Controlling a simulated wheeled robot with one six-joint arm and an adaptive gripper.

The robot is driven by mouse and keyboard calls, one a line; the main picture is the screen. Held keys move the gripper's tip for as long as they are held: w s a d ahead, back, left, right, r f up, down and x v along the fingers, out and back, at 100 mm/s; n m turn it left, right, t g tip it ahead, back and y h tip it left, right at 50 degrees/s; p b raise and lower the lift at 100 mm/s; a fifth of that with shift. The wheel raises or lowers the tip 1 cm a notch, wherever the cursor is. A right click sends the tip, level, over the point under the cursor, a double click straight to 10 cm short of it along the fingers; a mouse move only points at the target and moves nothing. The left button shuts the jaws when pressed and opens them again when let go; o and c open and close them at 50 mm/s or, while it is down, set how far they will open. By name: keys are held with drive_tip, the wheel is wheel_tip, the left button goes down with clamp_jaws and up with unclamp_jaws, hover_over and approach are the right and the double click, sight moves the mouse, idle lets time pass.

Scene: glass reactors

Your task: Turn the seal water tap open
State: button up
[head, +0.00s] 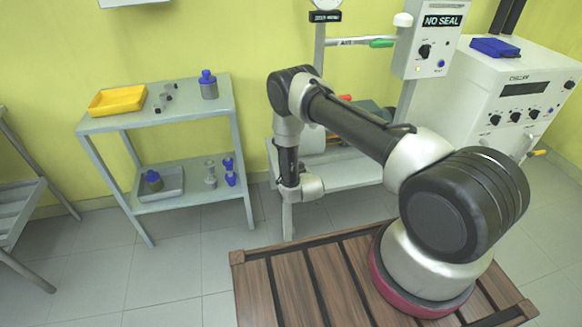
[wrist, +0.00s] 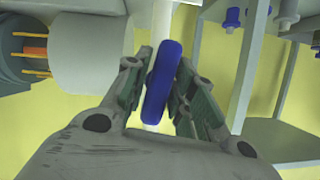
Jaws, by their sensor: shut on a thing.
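In the wrist view, my gripper (wrist: 163,64) has its two fingers on either side of a long blue handle (wrist: 163,88) and is shut on it. The handle looks like the seal water tap's handle and lies nearly in line with a white pipe (wrist: 162,18), tilted slightly. The tap body is not clearly visible. In the head view, my arm reaches down to the rack by the wall; the fingers and the blue handle are hidden there. A control box reading NO SEAL (head: 431,45) stands at the upper right, with a small lit yellow lamp.
A chiller (head: 510,95) stands at the right. A grey shelf cart (head: 140,122) with a yellow tray (head: 117,100) and bottles stands at the left. Grey floor between is clear.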

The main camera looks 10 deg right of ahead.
drive_tip(key=shift+n+h, duration=0.3)
idle(0.5)
drive_tip(key=o, duration=0.9)
drive_tip(key=shift+w, duration=0.1)
drive_tip(key=v, duration=1.2)
